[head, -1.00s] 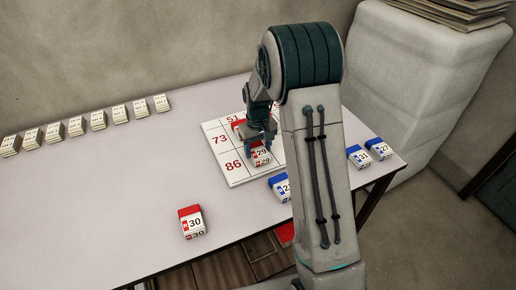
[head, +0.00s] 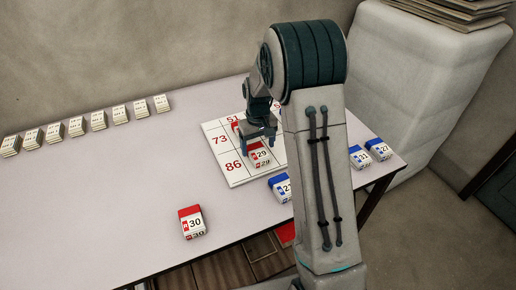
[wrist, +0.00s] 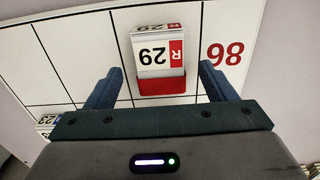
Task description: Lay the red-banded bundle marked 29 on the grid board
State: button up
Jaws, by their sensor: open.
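The red-banded bundle marked 29 (head: 260,156) lies flat on the white grid board (head: 238,179), in the cell beside the printed 86. It also shows in the wrist view (wrist: 158,50), upside down, with its red band toward my gripper. My gripper (head: 260,142) is open just above and behind the bundle. In the wrist view its two fingers (wrist: 156,84) stand apart on either side of the bundle's red end, with clear gaps and no contact visible.
A red-banded bundle marked 30 (head: 192,221) lies near the front edge. Blue-banded bundles (head: 282,187) (head: 360,157) (head: 378,149) lie right of the board. Several white bundles (head: 98,121) line the back.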

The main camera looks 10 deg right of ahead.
aim_at(258, 152)
notch_tip(258, 152, up, 10)
jog(key=s+r+m+t, duration=0.1)
jog(key=s+r, duration=0.1)
jog(key=s, duration=1.1)
jog(key=s+r+m+t, duration=0.1)
jog(key=s+r, duration=0.2)
jog(key=s, duration=1)
jog(key=shift+s+a+r+p, duration=0.2)
jog(key=shift+s+p, duration=0.1)
